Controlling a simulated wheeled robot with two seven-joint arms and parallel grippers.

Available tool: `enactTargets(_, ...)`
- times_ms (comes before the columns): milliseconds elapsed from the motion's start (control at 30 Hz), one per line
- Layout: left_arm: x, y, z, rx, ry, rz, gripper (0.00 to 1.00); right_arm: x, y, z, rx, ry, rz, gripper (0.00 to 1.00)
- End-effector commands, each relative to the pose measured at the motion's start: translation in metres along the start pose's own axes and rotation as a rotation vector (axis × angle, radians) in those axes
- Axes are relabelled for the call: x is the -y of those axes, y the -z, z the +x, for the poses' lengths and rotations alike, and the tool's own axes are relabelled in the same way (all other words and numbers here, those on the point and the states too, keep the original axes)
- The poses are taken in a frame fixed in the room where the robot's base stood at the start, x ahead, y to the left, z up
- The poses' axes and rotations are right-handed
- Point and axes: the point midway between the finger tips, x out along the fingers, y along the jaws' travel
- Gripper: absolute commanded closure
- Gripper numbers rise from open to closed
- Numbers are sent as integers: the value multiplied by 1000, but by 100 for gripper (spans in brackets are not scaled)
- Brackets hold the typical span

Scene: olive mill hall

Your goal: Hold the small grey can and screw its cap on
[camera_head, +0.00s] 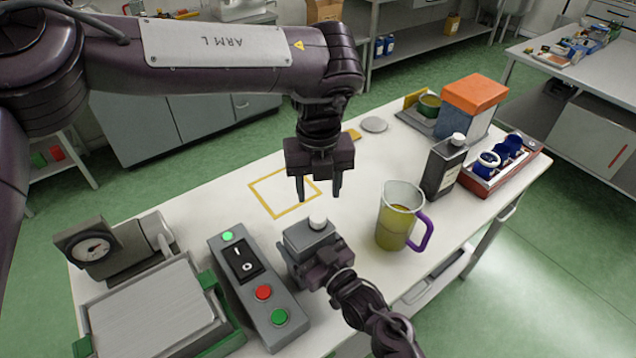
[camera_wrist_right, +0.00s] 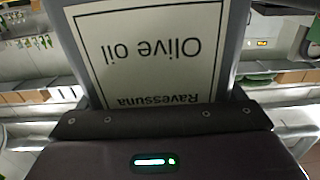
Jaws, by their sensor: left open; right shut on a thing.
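The small grey can (camera_head: 304,236) stands near the front of the white table in the head view. A white cap (camera_head: 318,222) sits on its top; I cannot tell how tight it is. My right gripper (camera_head: 322,262) is shut on the can from the front right and hides its lower part. In the right wrist view the can (camera_wrist_right: 232,50) fills the upper middle, with an upside-down "Olive oil" label (camera_wrist_right: 150,50). My left gripper (camera_head: 319,194) is open and empty, pointing down, above and just behind the cap.
A control box (camera_head: 257,290) stands left of the can, and a gauge device (camera_head: 95,250) farther left. A jug (camera_head: 395,228) of yellow-green liquid is close on the right. Behind it are a dark can (camera_head: 441,170) and a red tray (camera_head: 480,184). A yellow outlined square (camera_head: 268,205) is empty.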

Motion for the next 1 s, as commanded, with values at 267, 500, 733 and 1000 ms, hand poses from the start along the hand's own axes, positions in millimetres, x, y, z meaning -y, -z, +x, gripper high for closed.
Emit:
enactTargets(267, -1, 0, -5, -2, -1, -398, 53, 0, 0, 0, 1, 0, 0, 75)
enactTargets(500, -1, 0, -6, -2, -1, -468, 53, 0, 0, 0, 0, 0, 0, 75)
enactTargets(733, -1, 0, -5, -2, -2, -466, 53, 0, 0, 0, 0, 0, 0, 75)
enactTargets(1000, -2, 1, 24, -5, -5, -464, 53, 0, 0, 0, 0, 0, 0, 75)
